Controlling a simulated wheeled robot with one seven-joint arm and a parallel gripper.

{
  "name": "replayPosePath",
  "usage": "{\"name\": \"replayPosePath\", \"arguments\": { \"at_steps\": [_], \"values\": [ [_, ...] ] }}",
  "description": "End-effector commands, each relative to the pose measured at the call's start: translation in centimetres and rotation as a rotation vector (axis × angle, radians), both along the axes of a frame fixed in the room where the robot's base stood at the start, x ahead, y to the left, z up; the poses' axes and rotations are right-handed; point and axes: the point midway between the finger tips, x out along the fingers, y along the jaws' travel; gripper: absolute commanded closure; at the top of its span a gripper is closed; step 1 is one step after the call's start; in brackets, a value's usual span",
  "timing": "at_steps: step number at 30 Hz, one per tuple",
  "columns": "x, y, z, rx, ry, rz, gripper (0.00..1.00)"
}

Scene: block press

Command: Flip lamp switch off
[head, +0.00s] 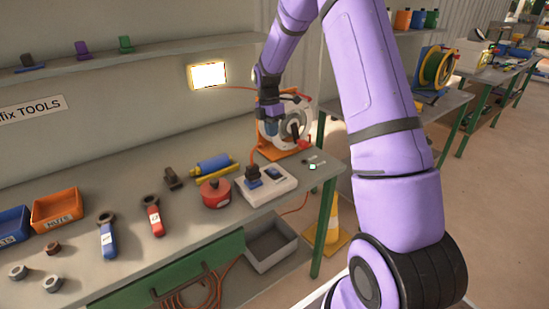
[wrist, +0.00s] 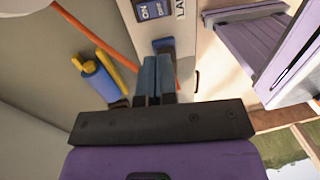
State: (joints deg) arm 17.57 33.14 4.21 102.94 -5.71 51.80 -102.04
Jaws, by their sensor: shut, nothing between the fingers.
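The lamp (head: 208,74) on the back wall glows bright white in a yellow frame. A white switch box (head: 283,187) lies on the bench, with a dark plug on its left and a blue switch (head: 273,172) on its right. In the wrist view, the blue switch (wrist: 152,9) marked ON is at the top edge, beside a partly cut-off label. My gripper (head: 270,127) is shut and empty, pointing down above and behind the box. Its fingers (wrist: 155,62) show below the switch in the wrist view. I cannot tell the exact gap.
An orange-framed cable reel (head: 278,153) stands behind the box, close to my gripper. A red round tin (head: 214,192) and a blue cylinder (head: 213,166) are to the left. Wrenches, nuts and orange and blue bins lie farther left. The bench's right end is mostly clear.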

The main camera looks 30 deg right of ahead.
Motion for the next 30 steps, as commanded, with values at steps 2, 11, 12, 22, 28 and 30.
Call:
{"name": "replayPosePath", "arguments": {
  "at_steps": [2, 11, 12, 22, 28, 30],
  "values": [
    [-0.1, 0.0, -0.6, 0.001, 0.003, 0.0, 1.0],
    [-0.9, 0.0, -5.5, 0.001, 0.005, 0.0, 1.0],
    [-1.0, 0.0, -6.3, 0.001, 0.005, 0.0, 1.0],
    [-1.7, 0.0, -11.7, 0.0, 0.003, 0.0, 1.0],
    [-1.9, 0.0, -13.4, 0.0, 0.001, 0.0, 1.0],
    [-1.9, 0.0, -13.6, 0.0, 0.0, 0.0, 1.0]
  ]
}}
